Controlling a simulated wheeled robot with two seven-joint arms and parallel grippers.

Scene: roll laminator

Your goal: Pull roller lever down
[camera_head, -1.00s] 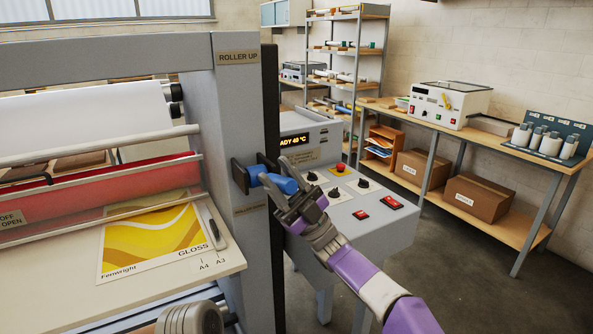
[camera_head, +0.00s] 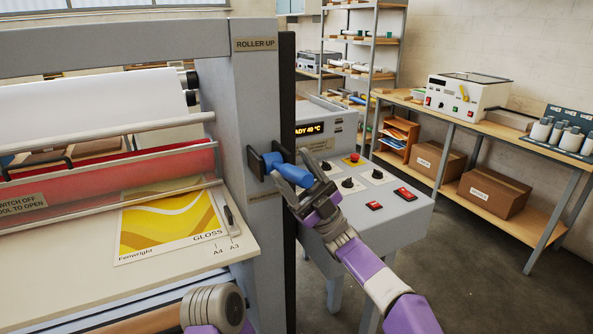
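The roller lever (camera_head: 288,172) has a blue cylindrical handle and sticks out from a dark bracket on the laminator's grey side column. My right gripper (camera_head: 304,179) is at the free end of the handle. Its two fingers are apart, one above and to the right, one below and to the left, with the handle's end between them. Whether they touch it is hard to tell. My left gripper is not in view; only part of my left arm shows at the bottom.
A control panel (camera_head: 401,211) with knobs and red switches lies just right of the lever, under my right arm. The feed table (camera_head: 170,262) with a yellow print (camera_head: 173,225) is at left. A workbench (camera_head: 500,141) with boxes stands behind, with open floor between.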

